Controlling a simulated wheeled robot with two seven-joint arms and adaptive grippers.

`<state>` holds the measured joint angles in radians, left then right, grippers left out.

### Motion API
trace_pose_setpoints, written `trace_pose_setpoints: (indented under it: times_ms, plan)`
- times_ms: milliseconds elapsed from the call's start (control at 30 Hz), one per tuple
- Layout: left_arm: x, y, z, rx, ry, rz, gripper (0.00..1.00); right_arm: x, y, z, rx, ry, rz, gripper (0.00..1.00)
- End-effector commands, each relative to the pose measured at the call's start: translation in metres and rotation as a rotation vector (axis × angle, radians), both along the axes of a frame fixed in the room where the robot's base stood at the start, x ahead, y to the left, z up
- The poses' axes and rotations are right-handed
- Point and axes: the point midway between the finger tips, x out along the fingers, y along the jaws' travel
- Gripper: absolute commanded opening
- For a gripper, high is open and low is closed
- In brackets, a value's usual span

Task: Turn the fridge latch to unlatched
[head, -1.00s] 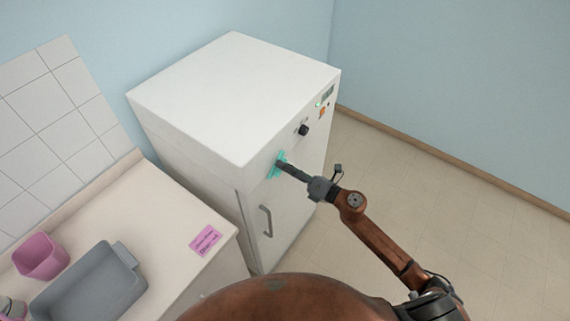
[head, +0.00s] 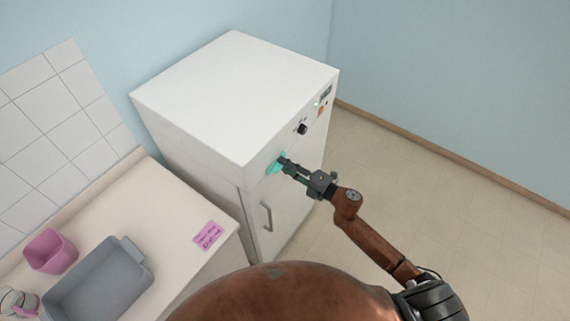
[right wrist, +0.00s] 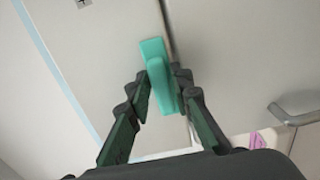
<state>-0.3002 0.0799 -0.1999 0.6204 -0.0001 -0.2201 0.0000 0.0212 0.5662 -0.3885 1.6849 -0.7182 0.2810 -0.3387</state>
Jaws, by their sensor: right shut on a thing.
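The teal fridge latch (head: 271,168) is on the front of the white fridge (head: 235,95), near its upper left corner. In the right wrist view the latch (right wrist: 161,78) is a teal bar, tilted slightly from upright, next to the door's edge seam. My right gripper (head: 283,164) has its fingers on both sides of the latch and is shut on it. In the right wrist view the fingertips (right wrist: 166,84) flank the raised handle. The fingers partly cover the latch in the head view. My left gripper is not in view.
The fridge door handle (head: 266,217) is below the latch, and a black knob (head: 302,129) is to its right. The floor at right is clear.

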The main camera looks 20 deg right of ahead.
Motion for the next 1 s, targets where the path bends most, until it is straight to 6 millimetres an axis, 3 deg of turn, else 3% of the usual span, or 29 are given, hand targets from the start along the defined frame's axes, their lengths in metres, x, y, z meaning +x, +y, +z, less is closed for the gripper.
trace_pose_setpoints:
  times_ms: [500,533,667,1000]
  plan:
    - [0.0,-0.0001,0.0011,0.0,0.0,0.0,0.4,0.0005,-0.001,-0.0005,0.017,0.013,-0.002,0.0]
    - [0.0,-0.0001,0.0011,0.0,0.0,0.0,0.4,0.0005,-0.001,-0.0005,0.016,0.012,-0.002,0.21]
    - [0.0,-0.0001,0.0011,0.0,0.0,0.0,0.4,0.0005,-0.0008,-0.0005,0.015,0.012,-0.002,0.3]
    - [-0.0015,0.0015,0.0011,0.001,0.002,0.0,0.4,-0.0024,-0.0023,-0.0007,0.014,0.012,0.0,0.3]
